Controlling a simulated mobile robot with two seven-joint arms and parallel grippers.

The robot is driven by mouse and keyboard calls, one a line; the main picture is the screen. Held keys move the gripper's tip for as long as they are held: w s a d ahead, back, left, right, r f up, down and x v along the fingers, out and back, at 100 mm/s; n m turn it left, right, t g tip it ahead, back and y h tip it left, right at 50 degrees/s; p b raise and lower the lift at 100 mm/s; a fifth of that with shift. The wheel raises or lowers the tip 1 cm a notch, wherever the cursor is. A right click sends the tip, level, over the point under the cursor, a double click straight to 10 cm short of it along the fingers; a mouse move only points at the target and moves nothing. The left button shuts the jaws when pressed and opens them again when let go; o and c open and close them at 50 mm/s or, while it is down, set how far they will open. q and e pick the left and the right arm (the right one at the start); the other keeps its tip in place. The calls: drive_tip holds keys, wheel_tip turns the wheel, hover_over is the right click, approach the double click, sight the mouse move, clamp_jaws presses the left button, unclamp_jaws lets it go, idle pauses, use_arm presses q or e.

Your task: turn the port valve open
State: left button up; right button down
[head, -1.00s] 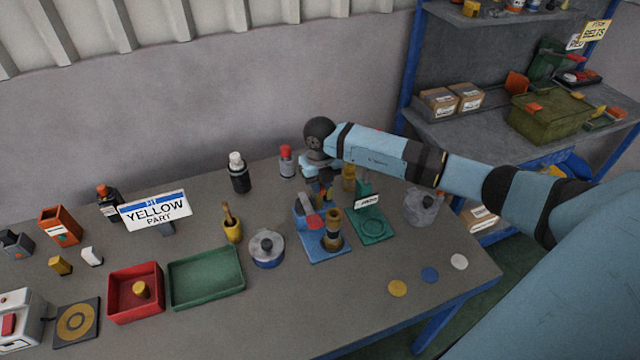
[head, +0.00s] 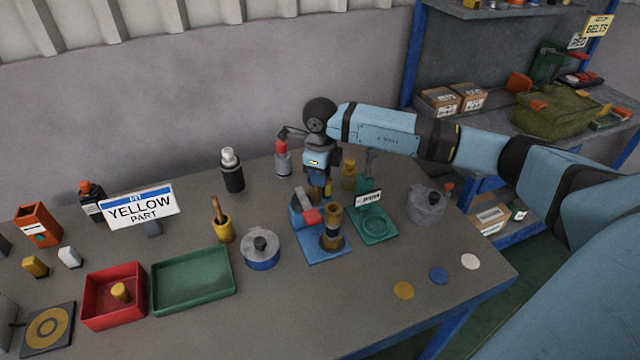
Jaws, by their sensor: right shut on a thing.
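My right gripper (head: 319,192) points down over the back of a blue stand (head: 325,252). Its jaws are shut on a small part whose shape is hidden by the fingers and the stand. The stand carries an upright brass fitting (head: 332,228), a red piece (head: 313,216) and a grey-blue block (head: 300,204). I cannot tell which part is the port valve's handle or how far it is turned. A green stand (head: 378,230) with a small sign (head: 368,198) is just to the right; the sign is too small to read surely. My left gripper is out of view.
A brass piece (head: 348,174) stands close right of the gripper, a red-capped bottle (head: 282,160) close left. The table front holds several discs, including a yellow one (head: 403,290).

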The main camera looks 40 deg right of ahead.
drive_tip(key=n+b, duration=0.1)
drive_tip(key=n, duration=0.1)
drive_tip(key=n+b, duration=0.2)
drive_tip(key=shift+w+d+f, duration=0.1)
drive_tip(key=shift+w+d, duration=0.05)
drive_tip(key=shift+w, duration=0.05)
drive_tip(key=shift+n+b, duration=0.5)
drive_tip(key=shift+n, duration=0.1)
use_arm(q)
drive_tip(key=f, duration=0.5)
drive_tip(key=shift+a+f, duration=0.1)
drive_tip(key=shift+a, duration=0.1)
use_arm(e)
drive_tip(key=shift+n, duration=0.3)
use_arm(q)
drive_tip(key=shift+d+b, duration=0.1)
drive_tip(key=shift+b, duration=0.2)
use_arm(e)
drive_tip(key=c, duration=1.1)
unclamp_jaws()
use_arm(q)
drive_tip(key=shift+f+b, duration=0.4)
drive_tip(key=shift+b, duration=0.1)
use_arm(e)
wheel_tip(320, 180, up, 14)
drive_tip(key=shift+r, duration=0.1)
